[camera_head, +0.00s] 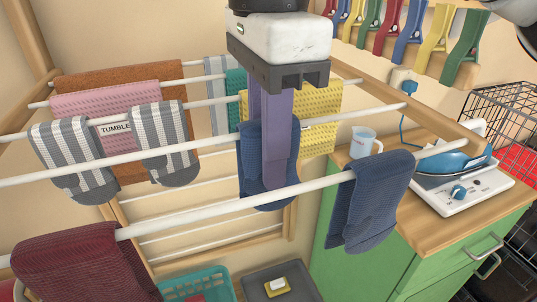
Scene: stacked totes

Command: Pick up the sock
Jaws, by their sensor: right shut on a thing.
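My right gripper (277,180) comes down from the top of the camera_head view, its purple fingers pointing down. It is shut on a dark blue sock (254,145), which hangs behind and around the fingers at one of the rack's white rods. The fingers hide the sock's middle. A second blue sock (371,200) hangs over the front rod to the right. Two grey-and-white striped socks (68,150) hang on a rod at the left, and a maroon sock (80,260) at the front left. My left gripper is not in view.
The wooden drying rack (203,217) also holds a pink cloth (110,99), an orange-brown cloth and a yellow cloth (318,105). Coloured pegs (413,30) line the upper right. A teal basket (196,285) is below.

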